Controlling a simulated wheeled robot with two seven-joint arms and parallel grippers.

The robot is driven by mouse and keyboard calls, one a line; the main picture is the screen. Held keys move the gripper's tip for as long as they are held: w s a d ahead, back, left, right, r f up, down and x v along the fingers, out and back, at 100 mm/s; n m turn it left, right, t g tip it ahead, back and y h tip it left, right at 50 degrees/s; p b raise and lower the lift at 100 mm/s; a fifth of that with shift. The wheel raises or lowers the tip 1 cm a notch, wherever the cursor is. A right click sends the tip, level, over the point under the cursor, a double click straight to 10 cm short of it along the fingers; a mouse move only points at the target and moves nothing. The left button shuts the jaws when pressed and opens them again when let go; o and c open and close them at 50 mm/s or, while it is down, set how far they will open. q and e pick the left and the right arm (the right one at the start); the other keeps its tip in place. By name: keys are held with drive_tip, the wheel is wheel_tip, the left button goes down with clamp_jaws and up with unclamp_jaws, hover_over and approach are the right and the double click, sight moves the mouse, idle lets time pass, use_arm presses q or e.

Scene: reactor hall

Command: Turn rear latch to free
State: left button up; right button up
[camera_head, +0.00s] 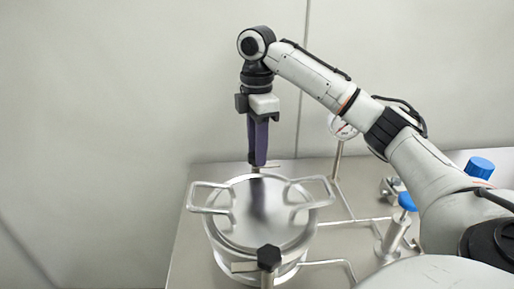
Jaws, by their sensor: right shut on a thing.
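The steel vessel (242,235) stands on the metal bench with its round lid (245,225) on top. My right gripper (258,160) points straight down at the far edge of the lid. Its purple fingers are shut on the rear latch (257,171). Most of that latch is hidden behind the fingers; only a small metal part shows below them. The front latch, with a black knob (269,257), sits at the near edge. My left gripper is out of view.
Two bent-bar handles stand up from the lid, left (207,186) and right (318,180). Pipes and blue-capped valves (407,201) occupy the bench (192,250) to the right, partly behind my right arm. A plain wall stands behind.

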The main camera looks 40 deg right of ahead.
drive_tip(key=o, duration=1.1)
drive_tip(key=shift+c, duration=0.2)
wheel_tip(320, 180, up, 10)
drive_tip(key=shift+r, duration=0.15)
drive_tip(key=shift+s, duration=0.1)
idle(0.5)
